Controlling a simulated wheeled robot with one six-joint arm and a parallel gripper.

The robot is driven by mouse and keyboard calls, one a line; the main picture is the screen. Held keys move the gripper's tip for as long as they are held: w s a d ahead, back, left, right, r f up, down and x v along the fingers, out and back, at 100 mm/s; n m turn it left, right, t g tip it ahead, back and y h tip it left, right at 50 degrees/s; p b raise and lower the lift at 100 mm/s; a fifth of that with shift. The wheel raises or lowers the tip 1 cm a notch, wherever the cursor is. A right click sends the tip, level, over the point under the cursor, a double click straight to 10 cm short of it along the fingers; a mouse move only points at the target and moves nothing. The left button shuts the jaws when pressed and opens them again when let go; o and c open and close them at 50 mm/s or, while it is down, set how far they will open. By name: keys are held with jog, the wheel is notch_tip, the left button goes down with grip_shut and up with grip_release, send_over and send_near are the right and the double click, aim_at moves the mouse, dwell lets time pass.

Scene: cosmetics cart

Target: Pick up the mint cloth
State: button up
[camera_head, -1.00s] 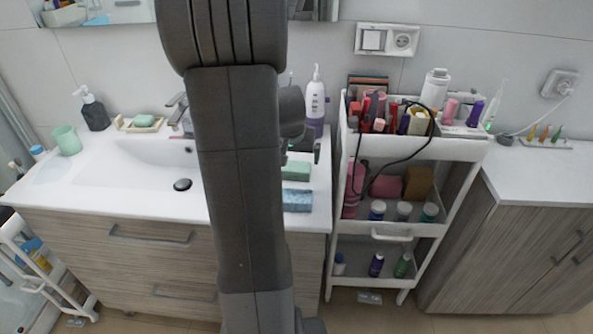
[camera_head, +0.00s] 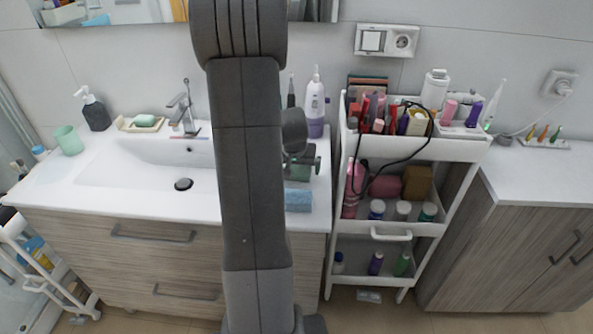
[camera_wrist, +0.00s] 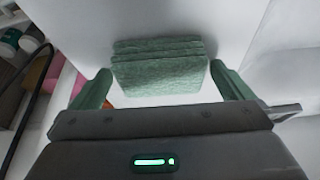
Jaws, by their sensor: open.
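The mint cloth (camera_wrist: 158,68) is a folded, layered green stack on the white counter (camera_head: 313,218). In the wrist view it lies just beyond and between my two fingers, with a gap on each side. My gripper (camera_wrist: 164,92) is open and nothing is held in it. In the head view my gripper (camera_head: 303,160) is at the right of the sink counter, over the cloth's place, and it and my arm hide most of the cloth. A blue folded cloth (camera_head: 298,200) lies in front of it, partly behind my arm.
A white-purple bottle (camera_head: 315,105) stands behind my gripper. The white cart (camera_head: 400,149) with cosmetics and a looping black cable (camera_head: 408,157) is close on the right. The sink basin (camera_head: 130,170) is left of my arm.

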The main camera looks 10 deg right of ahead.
aim_at(297, 166)
jog(key=c, duration=1)
notch_tip(297, 166, up, 10)
jog(key=o, duration=0.4)
jog(key=c, duration=0.3)
